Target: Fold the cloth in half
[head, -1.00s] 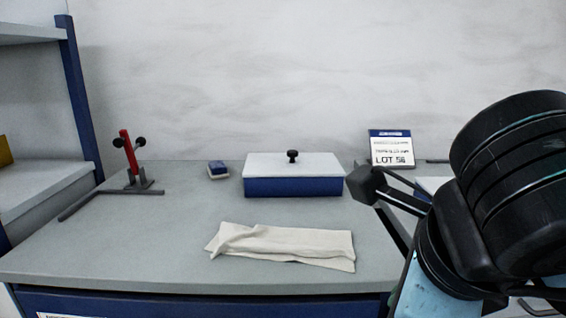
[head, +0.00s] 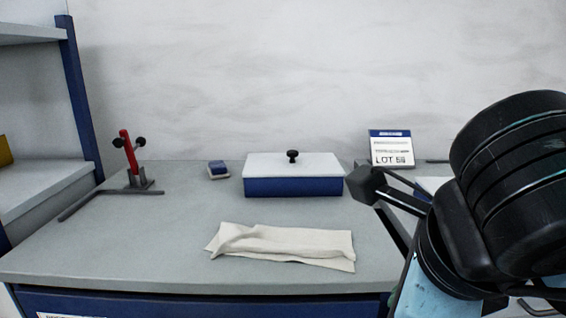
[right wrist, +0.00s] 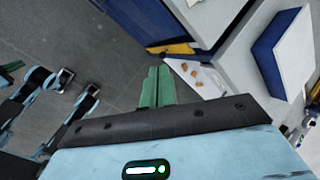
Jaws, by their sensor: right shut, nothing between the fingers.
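The cream cloth (head: 285,243) lies on the grey worktable near its front edge. It is folded over into a long strip, with a raised crease at its left end and the lower layer showing at the front and right. My left gripper is not in view.
A blue box with a white lid (head: 293,177) stands behind the cloth. A blue-and-white block (head: 218,169) and a red-posted stand (head: 130,160) are to the left. A LOT sign (head: 391,148) stands at the back right. The table's left front is clear.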

